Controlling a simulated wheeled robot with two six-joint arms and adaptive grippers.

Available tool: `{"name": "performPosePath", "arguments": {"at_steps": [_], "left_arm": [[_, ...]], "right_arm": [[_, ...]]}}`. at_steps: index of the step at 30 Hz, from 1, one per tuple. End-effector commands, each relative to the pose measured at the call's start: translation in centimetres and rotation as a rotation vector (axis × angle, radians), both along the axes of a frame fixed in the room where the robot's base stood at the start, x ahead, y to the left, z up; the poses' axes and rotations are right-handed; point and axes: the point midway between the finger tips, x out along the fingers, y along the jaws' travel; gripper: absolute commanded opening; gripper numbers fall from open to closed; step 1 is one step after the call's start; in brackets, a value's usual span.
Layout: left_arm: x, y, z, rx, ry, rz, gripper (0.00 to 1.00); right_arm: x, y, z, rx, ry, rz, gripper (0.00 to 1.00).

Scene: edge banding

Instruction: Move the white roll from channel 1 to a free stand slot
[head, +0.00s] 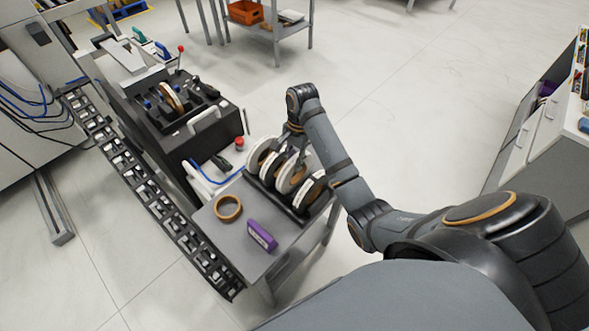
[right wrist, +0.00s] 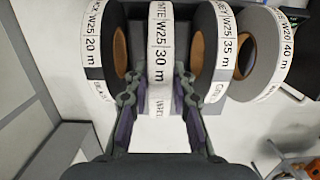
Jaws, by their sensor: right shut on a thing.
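The white roll (right wrist: 160,50), labelled W25 30 m, is between the two fingers of my right gripper (right wrist: 160,90) in the right wrist view. The gripper is shut on its rim. The roll stands upright in line with the other rolls at the dark stand (head: 299,214); whether it bears fully on its slot is hidden. In the head view my right gripper (head: 292,132) reaches down at the back of the rolls. The machine (head: 170,130) at left carries a brown-cored roll (head: 172,97); its channel numbers cannot be read. My left gripper is out of view.
A black-labelled roll (right wrist: 95,45) is close left of the held roll; a grey roll (right wrist: 228,45) and a W20 40 m roll (right wrist: 272,60) are at right.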

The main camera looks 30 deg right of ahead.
Motion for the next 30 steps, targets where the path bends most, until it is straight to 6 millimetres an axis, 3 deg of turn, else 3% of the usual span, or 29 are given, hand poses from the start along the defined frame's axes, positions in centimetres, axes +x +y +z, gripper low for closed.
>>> {"name": "performPosePath", "arguments": {"at_steps": [1, 3, 17, 18, 22, 30], "left_arm": [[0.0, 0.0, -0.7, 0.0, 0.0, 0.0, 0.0], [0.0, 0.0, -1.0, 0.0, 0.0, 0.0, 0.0], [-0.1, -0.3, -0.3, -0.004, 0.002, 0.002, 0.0], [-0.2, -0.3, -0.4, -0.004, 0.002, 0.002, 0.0], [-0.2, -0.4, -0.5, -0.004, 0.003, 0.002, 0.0], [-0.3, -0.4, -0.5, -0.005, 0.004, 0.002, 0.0]], "right_arm": [[-0.1, 0.0, -1.4, 0.0, 0.003, -0.001, 0.0], [-0.1, 0.0, -2.3, -0.001, 0.002, 0.0, 0.0], [0.0, 0.0, -2.7, 0.0, 0.001, 0.0, 0.0], [0.0, 0.0, -2.9, 0.0, 0.001, 0.0, 0.26], [0.0, 0.0, -2.9, -0.001, 0.002, 0.0, 0.43], [0.0, 0.0, -2.9, 0.0, 0.002, 0.0, 0.46]]}}
